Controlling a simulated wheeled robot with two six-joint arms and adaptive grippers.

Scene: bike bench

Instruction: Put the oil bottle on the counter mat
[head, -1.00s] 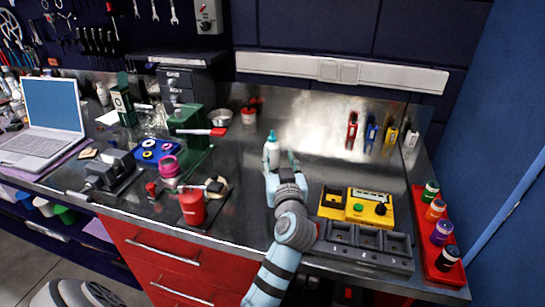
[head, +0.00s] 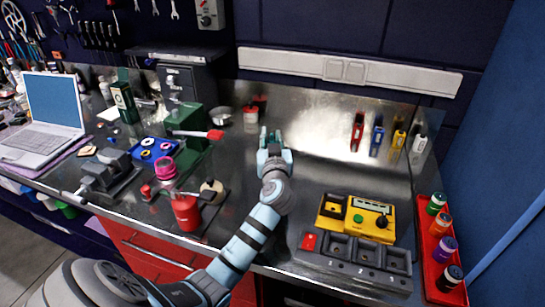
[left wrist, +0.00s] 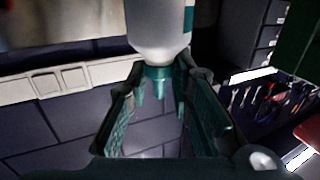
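The oil bottle (left wrist: 160,25), white with a teal band and a teal nozzle, shows close up in the left wrist view, where the picture is upside down. In the head view it is mostly hidden by my left gripper (head: 275,148). In the left wrist view the fingers of my left gripper (left wrist: 163,72) are apart on either side of the teal nozzle, with small gaps visible. A green mat (head: 192,160) lies left of the gripper and a dark mat lies under the red can; I cannot tell which is the counter mat. My right gripper is out of view.
The red can (head: 186,213) and a pink-lidded jar (head: 165,170) stand left of my arm. A yellow tester (head: 368,218) and a dark bin tray (head: 350,262) are at right. A red rack (head: 432,255) holds several small bottles.

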